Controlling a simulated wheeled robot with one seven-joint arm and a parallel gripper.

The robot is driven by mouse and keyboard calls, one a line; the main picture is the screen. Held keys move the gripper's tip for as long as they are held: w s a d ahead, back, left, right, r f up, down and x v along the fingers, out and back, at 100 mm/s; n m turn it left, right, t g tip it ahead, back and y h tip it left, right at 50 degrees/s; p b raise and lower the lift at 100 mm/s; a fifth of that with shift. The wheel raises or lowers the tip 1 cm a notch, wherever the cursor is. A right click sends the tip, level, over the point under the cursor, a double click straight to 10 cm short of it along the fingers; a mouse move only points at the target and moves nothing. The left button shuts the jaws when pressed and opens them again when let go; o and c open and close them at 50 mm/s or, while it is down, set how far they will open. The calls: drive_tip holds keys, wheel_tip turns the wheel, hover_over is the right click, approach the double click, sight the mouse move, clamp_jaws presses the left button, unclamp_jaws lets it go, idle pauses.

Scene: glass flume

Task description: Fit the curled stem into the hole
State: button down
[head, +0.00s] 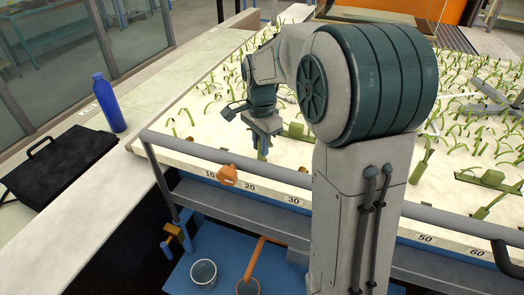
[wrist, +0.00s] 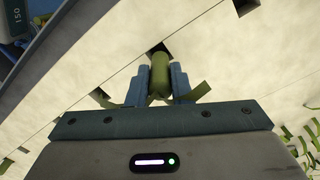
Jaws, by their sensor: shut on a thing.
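In the wrist view my gripper (wrist: 160,84) is shut on the curled stem (wrist: 160,72), a thick olive-green piece held between two blue fingers. Flat green strips show on both sides below the fingers. A dark square hole (wrist: 157,48) in the pale bed lies just beyond the stem's end. The stem's end partly overlaps the hole in the picture; I cannot tell whether it is inside. In the head view my gripper (head: 263,145) is low over the pale bed near its front left.
Other dark holes (wrist: 100,94) open in the bed. Many green stems stand across the pale bed (head: 205,105), densest at the back and right. A grey rail (head: 270,171) with an orange clamp (head: 228,175) runs along the front. A blue bottle (head: 108,103) stands at left.

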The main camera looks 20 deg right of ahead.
wheel_tip(320, 180, down, 3)
drive_tip(key=shift+f, duration=0.2)
drive_tip(key=c, duration=1.3)
unclamp_jaws()
wheel_tip(320, 180, up, 12)
drive_tip(key=shift+r, duration=0.1)
